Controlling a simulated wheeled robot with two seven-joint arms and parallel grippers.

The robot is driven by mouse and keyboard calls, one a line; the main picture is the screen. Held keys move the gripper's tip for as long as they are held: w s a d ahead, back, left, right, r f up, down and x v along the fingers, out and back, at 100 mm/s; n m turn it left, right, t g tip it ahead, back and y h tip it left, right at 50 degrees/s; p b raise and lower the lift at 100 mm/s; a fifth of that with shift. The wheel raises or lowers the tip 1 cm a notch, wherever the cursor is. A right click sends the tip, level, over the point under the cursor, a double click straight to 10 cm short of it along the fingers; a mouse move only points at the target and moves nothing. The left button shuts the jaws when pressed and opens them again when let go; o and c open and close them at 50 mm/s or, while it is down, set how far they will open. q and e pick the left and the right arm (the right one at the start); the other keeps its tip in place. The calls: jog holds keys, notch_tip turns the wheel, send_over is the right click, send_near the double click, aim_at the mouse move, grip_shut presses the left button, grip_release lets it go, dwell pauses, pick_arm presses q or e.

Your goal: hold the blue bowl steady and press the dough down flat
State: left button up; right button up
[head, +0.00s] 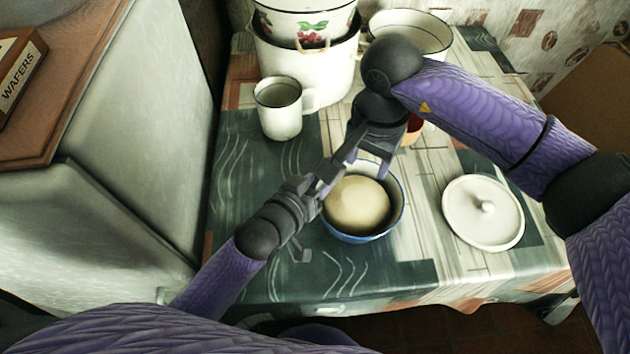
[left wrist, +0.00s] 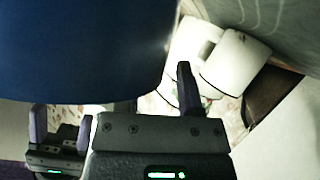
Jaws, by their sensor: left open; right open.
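My left gripper (head: 319,213) is open at the bowl's left side. In the left wrist view the bowl's blue wall (left wrist: 80,50) fills the upper left, close to the fingers; I cannot tell whether they touch it. My right gripper (head: 367,166) is open and points down over the bowl's far part, above the dough. Contact with the dough cannot be made out.
A white mug (head: 280,108) and stacked enamel pots (head: 305,70) stand behind the bowl. A white lid (head: 483,212) lies to the right. A reddish item (head: 414,127) is partly hidden behind my right arm. The table's front left is clear.

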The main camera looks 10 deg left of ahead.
aim_at(358, 197)
pick_arm(q)
grip_shut()
jog(key=shift+f, duration=0.1)
dwell(1.2)
jog(key=shift+s, duration=0.1)
pick_arm(e)
jog(key=shift+f+n, duration=0.15)
jog(key=shift+n, duration=0.55)
jog(key=c, duration=0.5)
jog(key=shift+f, duration=0.25)
jog(key=shift+c, duration=1.1)
jog(key=shift+f, duration=3.05)
grip_shut()
